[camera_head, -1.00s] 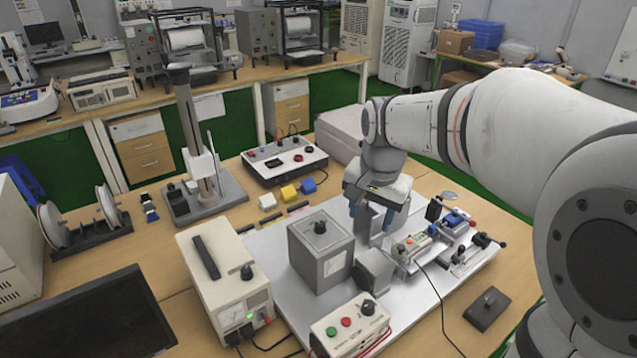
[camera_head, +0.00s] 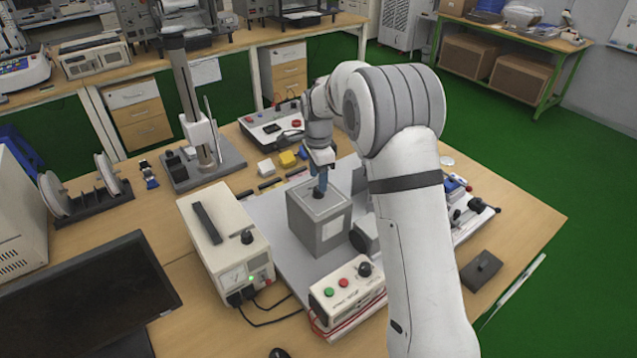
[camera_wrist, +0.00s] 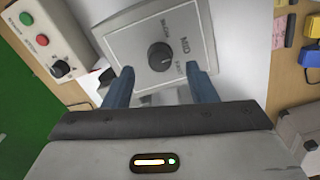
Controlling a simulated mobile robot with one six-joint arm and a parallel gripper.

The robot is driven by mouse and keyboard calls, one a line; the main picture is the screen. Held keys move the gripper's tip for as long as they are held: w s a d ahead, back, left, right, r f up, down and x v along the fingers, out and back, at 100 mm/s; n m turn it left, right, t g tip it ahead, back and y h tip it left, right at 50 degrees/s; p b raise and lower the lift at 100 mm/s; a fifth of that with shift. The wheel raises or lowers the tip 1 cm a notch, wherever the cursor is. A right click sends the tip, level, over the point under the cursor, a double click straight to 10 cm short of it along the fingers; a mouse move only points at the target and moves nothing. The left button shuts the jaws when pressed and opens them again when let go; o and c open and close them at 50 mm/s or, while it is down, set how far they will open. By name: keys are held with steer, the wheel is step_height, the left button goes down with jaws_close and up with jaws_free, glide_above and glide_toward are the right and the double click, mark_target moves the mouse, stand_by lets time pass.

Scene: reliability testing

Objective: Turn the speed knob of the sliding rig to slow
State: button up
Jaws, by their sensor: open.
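The speed knob (camera_wrist: 161,57) is a round black knob on the pale top plate of a grey box (camera_head: 318,225). In the wrist view the plate has printed labels around the knob; one reads MID, the others are too small to read surely. My gripper (camera_wrist: 159,72) points down at the plate, open, with its two blue fingers spread on either side of the knob and the knob just ahead of the fingertips. In the head view my gripper (camera_head: 320,186) is right above the box top and largely hides the knob. I cannot tell whether a finger touches it.
The box stands on a light base plate (camera_head: 268,213). A control box with red and green buttons (camera_head: 346,290) is in front, and a cream power supply (camera_head: 228,243) is at left. A tall stand (camera_head: 190,110) is behind left. My arm hides much of the rig at right.

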steer(key=shift+f+p, duration=0.3)
steer(key=shift+f, duration=1.5)
steer(key=c, duration=1)
steer(key=n+b, duration=0.3)
steer(key=n, duration=0.2)
steer(key=shift+n, duration=0.3)
steer(key=n+b, duration=0.1)
steer(key=n, duration=0.5)
steer(key=shift+b, duration=0.35)
steer(key=shift+n, duration=0.3)
